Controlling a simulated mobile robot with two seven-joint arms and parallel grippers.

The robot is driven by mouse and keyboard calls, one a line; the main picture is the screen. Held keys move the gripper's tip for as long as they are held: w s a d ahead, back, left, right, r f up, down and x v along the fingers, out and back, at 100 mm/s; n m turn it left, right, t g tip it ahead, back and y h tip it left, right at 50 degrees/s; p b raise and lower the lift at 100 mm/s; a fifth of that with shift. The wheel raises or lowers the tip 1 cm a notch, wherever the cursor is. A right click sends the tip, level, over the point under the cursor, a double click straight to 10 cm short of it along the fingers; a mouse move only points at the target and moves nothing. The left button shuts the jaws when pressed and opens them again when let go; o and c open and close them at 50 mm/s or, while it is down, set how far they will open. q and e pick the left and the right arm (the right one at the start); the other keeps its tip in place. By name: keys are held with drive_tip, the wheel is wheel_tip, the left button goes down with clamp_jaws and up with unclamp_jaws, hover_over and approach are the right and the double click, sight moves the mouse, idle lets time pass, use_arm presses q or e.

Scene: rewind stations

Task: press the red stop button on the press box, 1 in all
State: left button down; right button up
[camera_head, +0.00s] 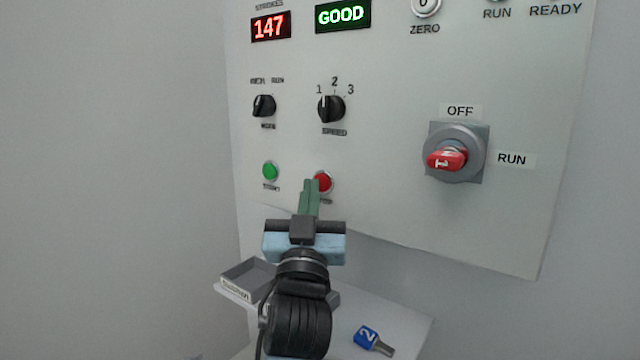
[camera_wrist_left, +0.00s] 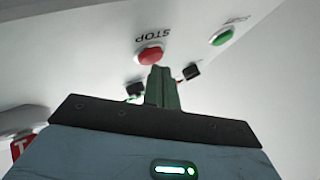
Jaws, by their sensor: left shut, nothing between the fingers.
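The red stop button (camera_head: 323,181) is low on the pale press box panel (camera_head: 400,220), to the right of a green button (camera_head: 270,171). My left gripper (camera_head: 311,184) is shut and empty, its green fingers pointing at the panel and covering part of the red button's left side and its label. In the left wrist view the red button (camera_wrist_left: 150,55), under the word STOP, sits just beyond the fingertips (camera_wrist_left: 160,70). I cannot tell whether the tips touch it. My right gripper is not in view.
A red rotary switch (camera_head: 447,159) between OFF and RUN labels sticks out at the right. Two black knobs, MODE (camera_head: 264,106) and SPEED (camera_head: 331,108), sit above the buttons. Below, a shelf (camera_head: 400,318) holds a grey tray (camera_head: 247,278) and a blue-tagged key (camera_head: 368,338).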

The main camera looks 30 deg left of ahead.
use_arm(q)
drive_tip(key=shift+w, duration=0.35)
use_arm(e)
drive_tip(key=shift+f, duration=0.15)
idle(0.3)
use_arm(q)
drive_tip(key=shift+s, duration=0.75)
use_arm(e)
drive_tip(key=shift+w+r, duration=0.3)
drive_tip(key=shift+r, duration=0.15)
use_arm(q)
drive_tip(key=shift+s, duration=0.15)
drive_tip(key=s, duration=0.2)
drive_tip(key=s+p, duration=0.1)
drive_tip(key=s, duration=0.1)
drive_tip(key=shift+s+a+p, duration=0.2)
drive_tip(key=shift+s+p, duration=0.1)
drive_tip(key=shift+s, duration=0.1)
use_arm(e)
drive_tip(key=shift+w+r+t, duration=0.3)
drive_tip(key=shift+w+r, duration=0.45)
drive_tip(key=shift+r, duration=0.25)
